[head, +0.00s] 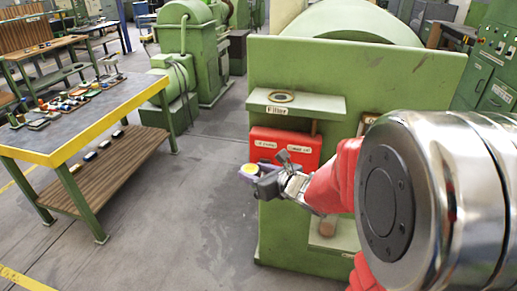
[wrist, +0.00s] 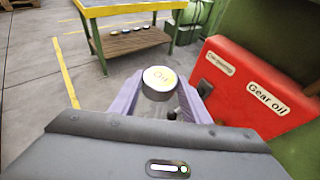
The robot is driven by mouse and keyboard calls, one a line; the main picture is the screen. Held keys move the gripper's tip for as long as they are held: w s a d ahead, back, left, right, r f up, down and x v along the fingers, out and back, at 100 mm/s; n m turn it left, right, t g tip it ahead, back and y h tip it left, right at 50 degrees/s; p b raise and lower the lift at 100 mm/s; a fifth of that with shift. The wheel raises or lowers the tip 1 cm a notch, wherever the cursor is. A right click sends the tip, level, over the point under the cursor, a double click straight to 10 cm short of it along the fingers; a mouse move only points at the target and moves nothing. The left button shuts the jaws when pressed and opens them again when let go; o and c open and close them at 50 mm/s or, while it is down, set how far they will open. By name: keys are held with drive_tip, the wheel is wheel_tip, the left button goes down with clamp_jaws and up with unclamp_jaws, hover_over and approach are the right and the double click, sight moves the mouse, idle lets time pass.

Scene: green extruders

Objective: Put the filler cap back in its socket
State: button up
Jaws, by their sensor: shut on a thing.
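The filler cap (wrist: 160,82), a round pale cap with yellow "Oil" lettering, sits between the purple fingers of my gripper (wrist: 158,100) in the wrist view. The cap also shows in the head view (head: 249,169), with its yellowish top facing up. My gripper (head: 255,178) is shut on it and holds it in the air in front of the red box. The socket (head: 280,96), a dark round opening with a light rim, lies on a green ledge marked "Filler", above and to the right of the cap. The socket is not in the wrist view.
The red box (head: 285,147), labelled "Gear oil" in the wrist view (wrist: 245,90), hangs under the green ledge (head: 325,103). A green machine panel (head: 400,78) stands behind. A workbench (head: 90,110) with small items is at left. Open floor lies between.

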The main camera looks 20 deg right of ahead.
drive_tip(key=w+a+f, duration=0.1)
drive_tip(key=a+f, duration=0.4)
drive_tip(key=f, duration=0.1)
drive_tip(key=shift+f, duration=0.2)
